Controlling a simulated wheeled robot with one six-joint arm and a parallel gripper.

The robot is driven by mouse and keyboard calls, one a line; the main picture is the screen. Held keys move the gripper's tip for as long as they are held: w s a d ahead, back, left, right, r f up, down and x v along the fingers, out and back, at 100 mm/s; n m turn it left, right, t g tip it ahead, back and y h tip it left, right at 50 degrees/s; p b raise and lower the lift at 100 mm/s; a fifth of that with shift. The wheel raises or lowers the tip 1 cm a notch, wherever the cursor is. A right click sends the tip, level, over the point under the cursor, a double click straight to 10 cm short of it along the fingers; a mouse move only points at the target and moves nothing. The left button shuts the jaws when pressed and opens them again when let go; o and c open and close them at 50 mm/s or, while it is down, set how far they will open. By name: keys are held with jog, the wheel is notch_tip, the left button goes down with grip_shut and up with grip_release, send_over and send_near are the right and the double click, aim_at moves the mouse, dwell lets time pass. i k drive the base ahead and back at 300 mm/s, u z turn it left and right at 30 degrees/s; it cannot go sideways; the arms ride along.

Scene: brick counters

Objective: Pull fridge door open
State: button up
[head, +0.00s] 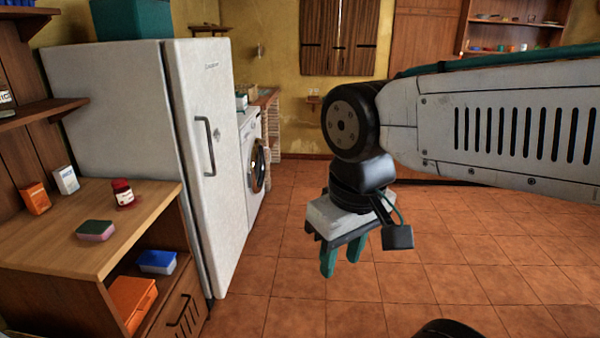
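The white fridge (110,100) stands at the left, and its front door (222,190) faces right. The door looks shut against the body. A dark vertical bar handle (205,146) is on the door at mid height. My gripper (342,262) hangs down in the middle of the view, to the right of the handle and lower in the picture, well apart from the door. Its two green fingers are spaced apart with nothing seen between them.
A wooden counter (60,250) stands in front of the fridge, with a sponge (95,230), a red jar (123,193) and small boxes on it. A washing machine (252,150) stands beyond the fridge. The tiled floor (285,285) right of the fridge is clear.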

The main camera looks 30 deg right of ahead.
aim_at(200, 74)
jog(key=z, duration=0.2)
jog(key=i, duration=1.1)
jog(key=u, duration=0.1)
